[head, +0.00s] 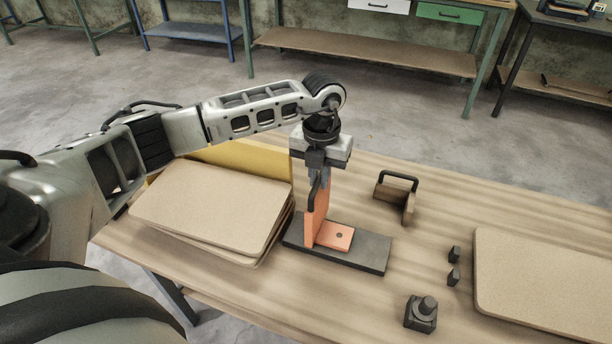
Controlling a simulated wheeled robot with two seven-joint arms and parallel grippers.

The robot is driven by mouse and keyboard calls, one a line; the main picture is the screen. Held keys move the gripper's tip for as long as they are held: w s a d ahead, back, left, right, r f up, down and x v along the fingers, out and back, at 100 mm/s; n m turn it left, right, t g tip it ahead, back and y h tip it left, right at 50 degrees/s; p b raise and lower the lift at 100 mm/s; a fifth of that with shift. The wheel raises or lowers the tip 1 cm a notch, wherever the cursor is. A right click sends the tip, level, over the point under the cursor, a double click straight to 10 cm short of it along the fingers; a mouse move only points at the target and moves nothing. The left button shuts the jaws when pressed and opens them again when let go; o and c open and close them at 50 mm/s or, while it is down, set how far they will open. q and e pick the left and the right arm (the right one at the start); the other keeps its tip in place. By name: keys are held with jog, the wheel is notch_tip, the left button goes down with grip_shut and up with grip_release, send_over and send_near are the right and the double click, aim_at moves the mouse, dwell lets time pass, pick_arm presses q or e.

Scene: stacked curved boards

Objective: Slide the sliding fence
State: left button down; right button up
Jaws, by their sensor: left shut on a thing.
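The sliding fence is an orange L-shaped piece (335,235) with an upright plate and a flat foot. It stands on a dark grey base strip (365,256) on the wooden table. A dark handle runs along the left side of its upright plate. My left gripper (318,178) comes down from above and is shut on the top of the fence, at the handle and upright. The fingertips partly hide the top of the plate. My right gripper is not in the head view.
A stack of curved tan boards (205,205) lies left of the fence, with a yellow panel (245,157) behind it. A wooden block with a black handle (395,198), two small black pegs (454,265), a dark knobbed block (421,313) and another board (550,280) are to the right.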

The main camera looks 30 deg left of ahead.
pick_arm(q)
jog(key=w+d, duration=0.1)
jog(key=d, duration=0.5)
jog(key=shift+w, duration=0.2)
jog(key=c, duration=1.4)
grip_release()
jog(key=shift+a, duration=0.1)
jog(key=shift+c, duration=0.2)
jog(key=shift+r, duration=0.1)
notch_tip(320, 180, up, 7)
jog(key=p, duration=0.4)
jog(key=shift+p, duration=0.3)
